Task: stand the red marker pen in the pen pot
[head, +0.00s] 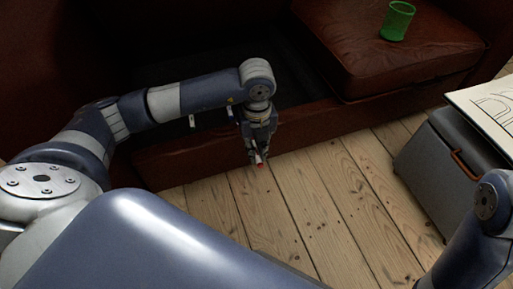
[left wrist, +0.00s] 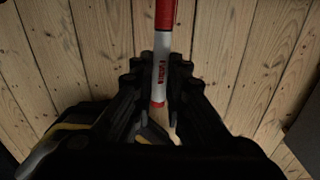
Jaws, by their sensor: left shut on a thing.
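The red marker pen (left wrist: 160,68) has a white barrel with red ends and red lettering. My left gripper (head: 258,152) is shut on it above the floorboards, in front of the sofa. In the left wrist view the pen runs upright in the picture between the two fingers. In the head view only a small red and white part of the pen (head: 261,165) shows below the fingers. The green pen pot (head: 397,20) stands upright on the sofa's seat cushion at the top right, well apart from the gripper. My right gripper is out of view.
The brown leather sofa (head: 350,50) has a dark, sunken seat section on the left. A grey box (head: 440,170) with a brown handle stands at right, with a drawn-on white sheet (head: 490,108) on top. A yellow and black thing (left wrist: 62,133) is partly hidden in the wrist view.

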